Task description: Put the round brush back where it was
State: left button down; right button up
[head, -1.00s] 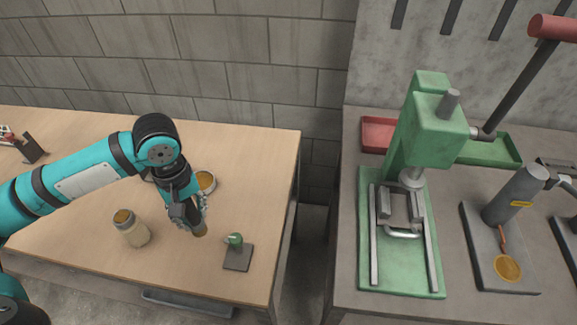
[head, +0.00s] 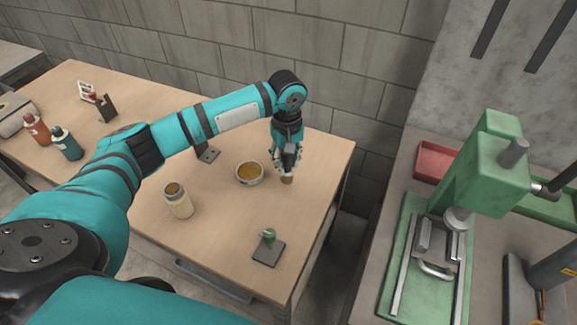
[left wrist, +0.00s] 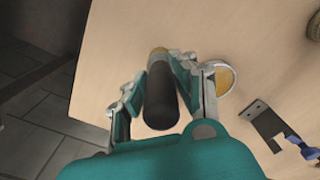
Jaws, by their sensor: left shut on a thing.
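My left gripper (head: 286,168) is shut on the round brush, with its tan tip (head: 287,181) pointing down over the wooden table, near the right edge. In the left wrist view the brush's dark handle (left wrist: 161,95) lies between the fingers (left wrist: 160,85), with a tan end (left wrist: 158,51) beyond them. The gripper is just right of a bowl of yellowish stuff (head: 249,173). A dark bracket (head: 207,154) stands behind and left of the bowl; a bracket with a hole also shows in the left wrist view (left wrist: 263,120). My right gripper is not in view.
A jar (head: 179,204) stands left of the bowl. A green-knobbed piece on a dark plate (head: 268,252) is near the front right. Red (head: 36,128) and teal (head: 66,143) bottles stand far left. A gap separates the wooden table from the green press (head: 490,175).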

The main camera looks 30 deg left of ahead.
aim_at(288, 168)
pick_arm(q)
jog(key=shift+w+f, duration=0.15)
jog(key=shift+w, duration=0.15)
jog(key=shift+f+p, duration=0.35)
jog(key=shift+f, duration=1.3)
jog(key=shift+s, duration=0.1)
jog(key=c, duration=1)
grip_release()
jog(key=shift+f, duration=0.1)
jog(key=shift+c, duration=0.2)
notch_tip(288, 168, up, 12)
jog(key=shift+r+b, duration=0.15)
jog(key=shift+b, duration=0.25)
